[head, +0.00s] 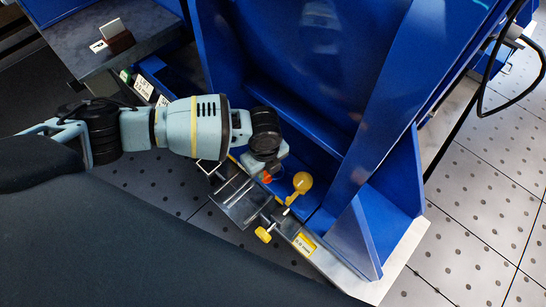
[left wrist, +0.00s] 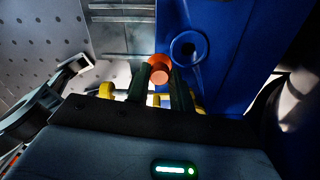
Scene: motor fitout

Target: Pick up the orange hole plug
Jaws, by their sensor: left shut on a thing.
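The orange hole plug (left wrist: 159,72) sits between the two dark fingers of my left gripper (left wrist: 164,84) in the left wrist view. Its round orange face shows, with a wider orange rim behind it. In the head view only a small orange part of the plug (head: 266,178) shows below my left gripper (head: 270,170), which hides the rest. The left gripper is shut on the plug, beside the blue frame. I cannot tell whether the plug still touches a surface. My right gripper is not in view.
A blue metal frame (head: 290,60) rises behind the gripper. A round dark opening with a blue rim (left wrist: 188,48) is close by. Yellow knobs (head: 302,182) and a metal bracket (head: 241,199) are close in front. A grey bench (head: 105,45) stands at the upper left.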

